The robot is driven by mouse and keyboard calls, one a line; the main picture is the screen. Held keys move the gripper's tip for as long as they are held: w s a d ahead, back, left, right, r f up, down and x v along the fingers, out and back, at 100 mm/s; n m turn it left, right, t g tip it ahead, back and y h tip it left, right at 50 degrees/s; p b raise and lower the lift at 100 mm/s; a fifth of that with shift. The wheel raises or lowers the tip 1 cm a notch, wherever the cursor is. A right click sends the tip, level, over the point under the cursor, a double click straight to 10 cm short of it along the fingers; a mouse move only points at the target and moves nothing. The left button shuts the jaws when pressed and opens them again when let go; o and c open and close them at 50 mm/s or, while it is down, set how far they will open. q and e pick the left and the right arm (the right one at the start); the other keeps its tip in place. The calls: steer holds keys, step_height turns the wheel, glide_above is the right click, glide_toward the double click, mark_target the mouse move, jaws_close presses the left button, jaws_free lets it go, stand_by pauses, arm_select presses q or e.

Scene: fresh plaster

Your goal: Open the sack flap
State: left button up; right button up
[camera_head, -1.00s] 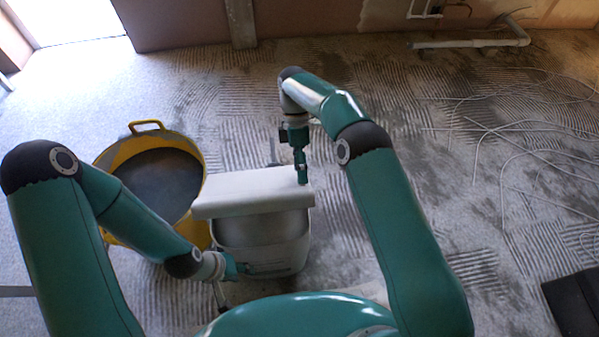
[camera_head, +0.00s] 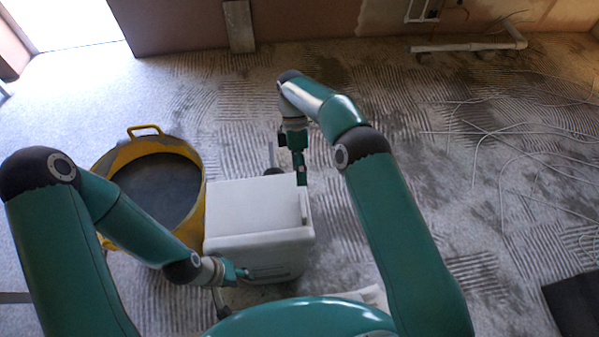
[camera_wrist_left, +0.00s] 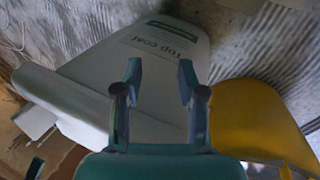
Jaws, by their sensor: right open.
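The white sack (camera_head: 250,198) stands upright in the middle of the head view, with a pale flat top and a narrow raised strip along its right edge. The left wrist view shows its side printed "Top coat" (camera_wrist_left: 150,95), with a pale fold, perhaps the flap (camera_wrist_left: 75,100), jutting out at left. My left gripper (camera_head: 240,273) is low at the near face of the sack. In the left wrist view its two fingers (camera_wrist_left: 160,80) stand apart with nothing seen between them. My right gripper (camera_head: 302,178) is open, pointing down at the far right edge of the sack top.
A yellow tub (camera_head: 125,153) with grey contents stands close on the left of the sack. Loose pale cables (camera_head: 500,140) lie on the floor at right, and a dark object (camera_head: 575,305) at bottom right. Ridged floor right of the sack is mostly clear.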

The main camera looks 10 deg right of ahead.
step_height(320, 180, up, 10)
steer(key=shift+f, duration=0.15)
stand_by(0.6)
